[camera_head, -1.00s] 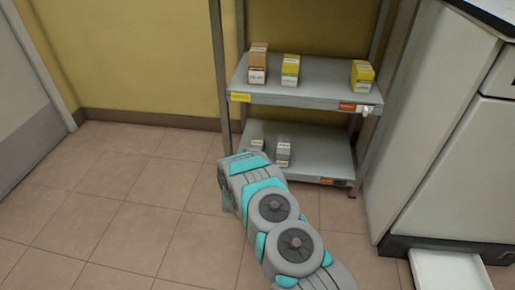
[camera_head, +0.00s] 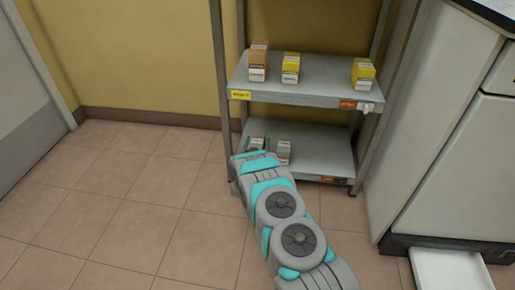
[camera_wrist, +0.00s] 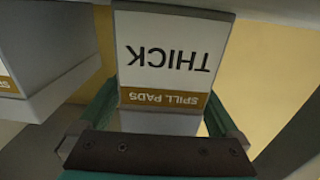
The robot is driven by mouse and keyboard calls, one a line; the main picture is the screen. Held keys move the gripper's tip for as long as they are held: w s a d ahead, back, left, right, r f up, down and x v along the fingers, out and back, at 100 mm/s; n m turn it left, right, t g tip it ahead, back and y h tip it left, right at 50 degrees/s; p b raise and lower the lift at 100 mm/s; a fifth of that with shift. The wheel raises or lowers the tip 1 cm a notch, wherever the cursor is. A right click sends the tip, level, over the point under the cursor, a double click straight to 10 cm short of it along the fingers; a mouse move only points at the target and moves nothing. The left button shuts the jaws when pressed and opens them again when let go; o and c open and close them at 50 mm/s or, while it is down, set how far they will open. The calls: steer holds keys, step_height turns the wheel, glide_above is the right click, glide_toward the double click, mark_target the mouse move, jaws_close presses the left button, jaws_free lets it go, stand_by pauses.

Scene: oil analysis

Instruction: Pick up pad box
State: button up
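A pad box (camera_wrist: 165,50), white with a brown band, reads "THICK" and "SPILL PADS" upside down in the wrist view. My gripper (camera_wrist: 162,112) is open, with one teal finger along each side of this box's lower part in the picture. I cannot tell whether the fingers touch it. A second box (camera_wrist: 45,50) with a similar band stands close on the left. In the head view, two small boxes stand on the lower shelf, the left one (camera_head: 257,141) partly behind my arm and the right one (camera_head: 284,148) clearer. My fingers are hidden there.
The upper shelf (camera_head: 325,82) holds a brown box (camera_head: 258,60) and two yellow boxes, one (camera_head: 290,66) near the middle and one (camera_head: 363,72) at right. A shelf post stands near my arm. A white cabinet (camera_head: 440,140) is at right. The tiled floor at left is clear.

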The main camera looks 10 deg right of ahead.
steer(key=c, duration=1.4)
steer(key=shift+r, duration=0.85)
steer(key=shift+s+r, duration=0.15)
steer(key=shift+r, duration=0.4)
steer(key=shift+s+r, duration=0.15)
steer(key=shift+r, duration=0.35)
steer(key=s, duration=1)
steer(key=s+r+p, duration=0.1)
steer(key=s, duration=0.4)
steer(key=shift+s+r, duration=0.1)
steer(key=shift+s, duration=0.1)
